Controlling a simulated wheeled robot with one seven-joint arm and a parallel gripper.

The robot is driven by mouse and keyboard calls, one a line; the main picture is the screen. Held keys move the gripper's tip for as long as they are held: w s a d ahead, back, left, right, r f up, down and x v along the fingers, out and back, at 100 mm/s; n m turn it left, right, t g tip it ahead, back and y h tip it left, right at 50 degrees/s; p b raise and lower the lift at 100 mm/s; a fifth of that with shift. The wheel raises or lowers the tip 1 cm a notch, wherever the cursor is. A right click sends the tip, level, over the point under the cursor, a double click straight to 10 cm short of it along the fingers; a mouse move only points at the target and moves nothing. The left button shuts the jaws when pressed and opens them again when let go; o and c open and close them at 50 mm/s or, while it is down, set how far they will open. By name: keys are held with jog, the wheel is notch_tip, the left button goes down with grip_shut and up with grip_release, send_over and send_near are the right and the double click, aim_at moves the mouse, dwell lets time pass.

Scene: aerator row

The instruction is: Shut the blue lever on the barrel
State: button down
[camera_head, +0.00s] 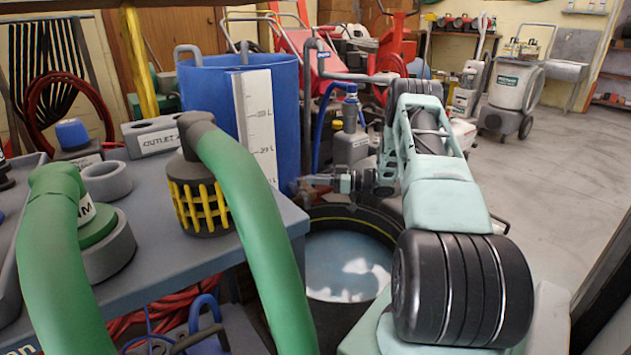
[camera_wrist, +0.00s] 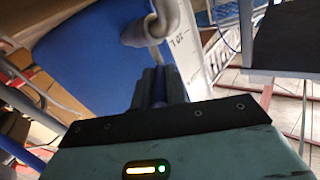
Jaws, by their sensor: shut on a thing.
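The blue barrel (camera_head: 205,88) stands behind the grey bench in the head view, with a white litre scale (camera_head: 258,120) on its side. The barrel (camera_wrist: 85,60) also fills the upper left of the wrist view. My gripper (camera_head: 312,182) is at the barrel's lower right side. In the wrist view my gripper (camera_wrist: 160,80) is shut with a narrow blue piece, seemingly the blue lever (camera_wrist: 159,92), between its dark fingers. The fingers hide most of the lever, so its angle cannot be told. In the head view the lever cannot be made out.
A round black tub (camera_head: 325,298) of water stands below my arm. Green hoses (camera_head: 250,215) and a yellow strainer (camera_head: 200,207) are on the grey bench (camera_head: 165,235) at left. A grey bottle (camera_head: 350,145) stands behind my gripper. Open floor (camera_head: 560,190) lies at right.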

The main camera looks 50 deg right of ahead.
jog(key=shift+w+d+n+g+y, duration=0.1)
jog(key=shift+d+n+g+y, duration=0.05)
jog(key=shift+n+g+y, duration=0.3)
jog(key=c, duration=1.4)
grip_release()
jog(key=shift+r, duration=0.1)
notch_tip(320, 180, up, 10)
jog(key=p, duration=0.4)
